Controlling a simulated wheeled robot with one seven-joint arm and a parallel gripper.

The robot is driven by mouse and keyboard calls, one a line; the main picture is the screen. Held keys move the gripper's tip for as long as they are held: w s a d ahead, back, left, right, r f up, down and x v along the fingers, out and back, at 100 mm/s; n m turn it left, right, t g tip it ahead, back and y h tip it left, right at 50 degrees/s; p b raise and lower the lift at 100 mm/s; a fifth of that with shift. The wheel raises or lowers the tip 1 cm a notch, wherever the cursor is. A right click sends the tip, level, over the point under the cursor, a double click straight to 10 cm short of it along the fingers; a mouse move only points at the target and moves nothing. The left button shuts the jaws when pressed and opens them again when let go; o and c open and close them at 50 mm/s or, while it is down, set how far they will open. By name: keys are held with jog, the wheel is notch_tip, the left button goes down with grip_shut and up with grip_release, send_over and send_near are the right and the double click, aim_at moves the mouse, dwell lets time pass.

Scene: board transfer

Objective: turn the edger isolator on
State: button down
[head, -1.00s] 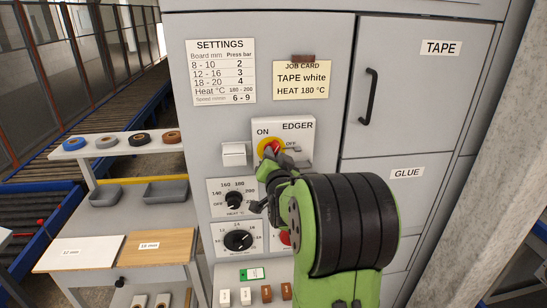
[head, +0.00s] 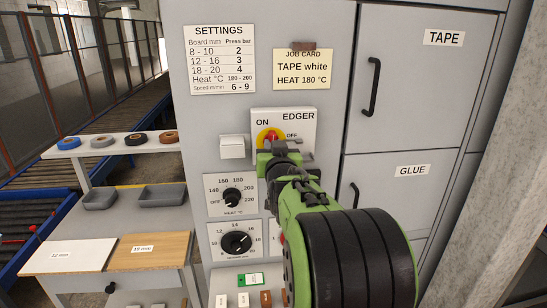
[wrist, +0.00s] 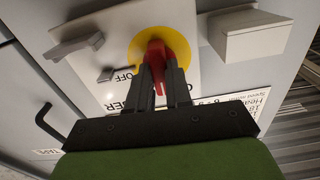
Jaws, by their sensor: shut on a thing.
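The edger isolator is a red rotary handle on a yellow disc (head: 265,137), on a white plate marked ON at upper left and OFF at right, under the word EDGER. My gripper (wrist: 157,82) is shut on the red handle (wrist: 158,54) in the wrist view, with its dark fingers on either side of it. In the head view my gripper (head: 276,151) covers the lower part of the switch. The handle stands roughly upright in the wrist view; which mark it points to is hard to tell.
A small grey lever (head: 301,155) juts out beside the OFF mark, close to my gripper. A white box (head: 233,148) sits left of the switch. The heat dial (head: 232,196) and another dial (head: 236,243) are below. Cabinet doors with handles (head: 373,87) stand at right.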

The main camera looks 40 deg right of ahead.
jog(key=shift+n, duration=0.4)
jog(key=c, duration=1)
grip_release()
jog(key=shift+c, duration=0.2)
jog(key=b+v, duration=0.2)
jog(key=v, duration=1.3)
jog(key=shift+s+a, duration=0.3)
